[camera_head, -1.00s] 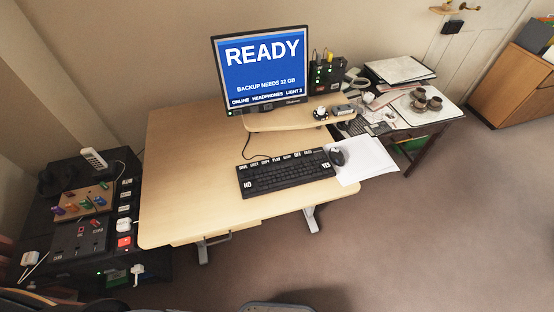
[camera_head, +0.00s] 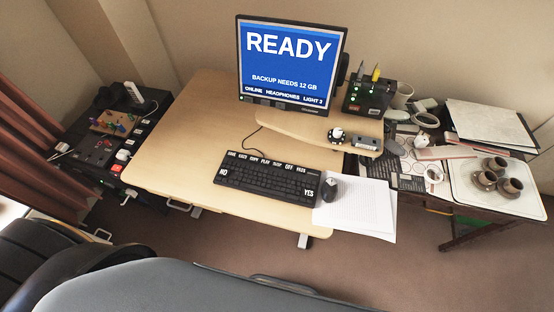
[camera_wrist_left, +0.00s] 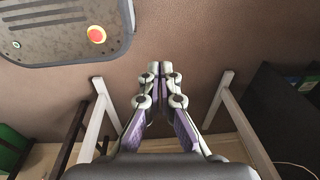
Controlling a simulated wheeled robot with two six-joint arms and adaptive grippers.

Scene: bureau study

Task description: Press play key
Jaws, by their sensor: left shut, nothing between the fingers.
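The black keyboard (camera_head: 268,182) lies on the wooden desk (camera_head: 190,140) in the head view. Its top row has white-labelled keys, and the play key (camera_head: 265,161) is near the middle of that row. Large NO and YES keys sit at its lower left and right corners. The monitor (camera_head: 290,65) behind it reads READY on blue. My left gripper (camera_wrist_left: 160,68) shows in the left wrist view, shut and empty, above the floor with desk legs around it. It is away from the keyboard. My right gripper is not in view.
A mouse (camera_head: 328,188) and white paper (camera_head: 358,208) lie right of the keyboard. A raised shelf (camera_head: 310,130) stands below the monitor. A side table with cups (camera_head: 495,172) is at the right. A black cabinet (camera_head: 100,155) stands left of the desk.

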